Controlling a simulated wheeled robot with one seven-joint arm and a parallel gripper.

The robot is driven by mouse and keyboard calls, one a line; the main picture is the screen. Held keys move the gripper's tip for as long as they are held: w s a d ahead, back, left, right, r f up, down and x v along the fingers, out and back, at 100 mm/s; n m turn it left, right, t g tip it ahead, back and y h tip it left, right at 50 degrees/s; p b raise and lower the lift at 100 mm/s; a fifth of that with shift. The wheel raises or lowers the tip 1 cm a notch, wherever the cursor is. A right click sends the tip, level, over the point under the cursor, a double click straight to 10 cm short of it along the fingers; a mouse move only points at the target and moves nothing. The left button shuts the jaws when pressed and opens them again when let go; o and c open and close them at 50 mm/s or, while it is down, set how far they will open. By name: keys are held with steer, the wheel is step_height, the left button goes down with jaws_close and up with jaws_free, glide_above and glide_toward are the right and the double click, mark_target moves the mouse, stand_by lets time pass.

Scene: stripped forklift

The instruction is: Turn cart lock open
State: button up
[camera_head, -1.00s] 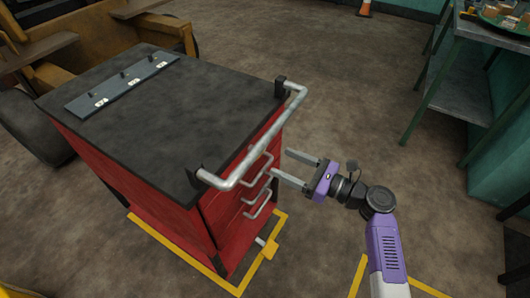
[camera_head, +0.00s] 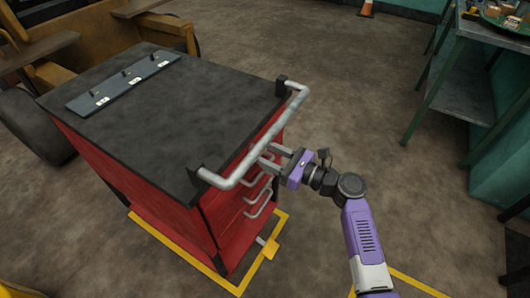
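The red cart (camera_head: 235,225) with a dark top (camera_head: 175,110) stands left of centre. A grey strip (camera_head: 122,83) with several small black knobs and white labels lies on its top. A yellow pedal-like piece (camera_head: 270,248) sticks out low at its front. I cannot tell which part is the lock. My gripper (camera_head: 267,156) is at the cart's drawer front, just right of and below the silver push rail. Its two grey fingers are apart and point left at the upper drawer handles. Whether a handle lies between them is unclear.
The silver push rail (camera_head: 250,155) juts out along the cart's front edge. Curved drawer handles (camera_head: 259,203) sit below it. Yellow floor lines (camera_head: 190,255) edge the cart. A green-framed table (camera_head: 465,100) stands at the right. The floor between is clear.

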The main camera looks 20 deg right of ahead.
steer(key=c, duration=0.8)
steer(key=n+b, duration=0.2)
steer(key=n, duration=0.2)
steer(key=shift+f+n, duration=0.15)
steer(key=shift+n, duration=0.25)
steer(key=n+b, duration=0.3)
steer(key=n, duration=0.1)
steer(key=shift+s+a+f+n, duration=0.1)
steer(key=shift+n, duration=0.2)
steer(key=n+b, duration=0.3)
steer(key=n, duration=0.1)
steer(key=shift+f, duration=0.1)
steer(key=shift+n+b, duration=1.75)
steer(key=shift+n, duration=0.45)
